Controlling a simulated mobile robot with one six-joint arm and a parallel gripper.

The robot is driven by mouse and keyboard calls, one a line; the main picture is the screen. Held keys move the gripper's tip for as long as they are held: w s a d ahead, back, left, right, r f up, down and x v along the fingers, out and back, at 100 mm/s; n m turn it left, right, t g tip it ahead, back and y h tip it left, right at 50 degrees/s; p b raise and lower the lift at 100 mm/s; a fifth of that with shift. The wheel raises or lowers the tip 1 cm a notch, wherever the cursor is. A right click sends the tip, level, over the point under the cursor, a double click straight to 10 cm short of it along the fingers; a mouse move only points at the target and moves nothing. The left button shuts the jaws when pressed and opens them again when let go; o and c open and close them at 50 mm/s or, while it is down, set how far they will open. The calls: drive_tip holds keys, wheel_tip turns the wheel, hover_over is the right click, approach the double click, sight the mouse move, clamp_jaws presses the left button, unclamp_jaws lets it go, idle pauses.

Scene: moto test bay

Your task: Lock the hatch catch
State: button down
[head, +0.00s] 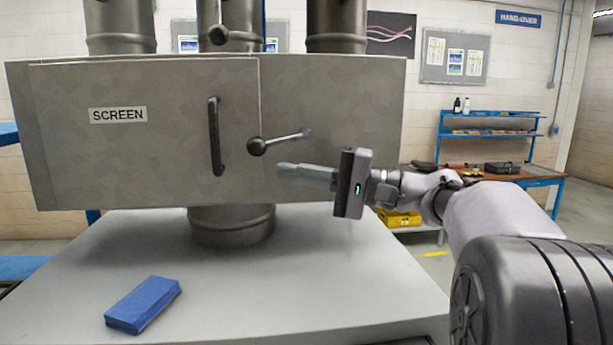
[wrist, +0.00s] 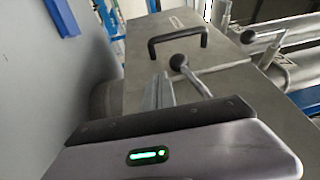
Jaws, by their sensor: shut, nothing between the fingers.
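The hatch (head: 120,160) is a grey metal door labelled SCREEN on a box, and it looks shut. A black bar handle (head: 215,137) is near its right edge; it also shows in the wrist view (wrist: 178,38). The catch (head: 283,140) is a short metal lever with a black ball at its left end. It lies nearly level, with the ball by the hatch's right edge. The catch also shows in the wrist view (wrist: 179,63), partly behind my gripper. My gripper (head: 280,171) is shut and empty, just below and right of the ball, pointing left. Contact cannot be told.
A second ball-ended lever (head: 218,35) is above the box. A blue block (head: 143,304) lies on the grey table (head: 270,290) below. A workbench (head: 515,172) and a yellow bin (head: 399,218) stand behind right. The space left of my gripper before the hatch is clear.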

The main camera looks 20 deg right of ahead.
drive_tip(key=r+v, duration=0.1)
drive_tip(key=v, duration=0.9)
drive_tip(key=shift+f, duration=0.4)
drive_tip(key=shift+s+d, duration=0.1)
drive_tip(key=shift+d, duration=0.05)
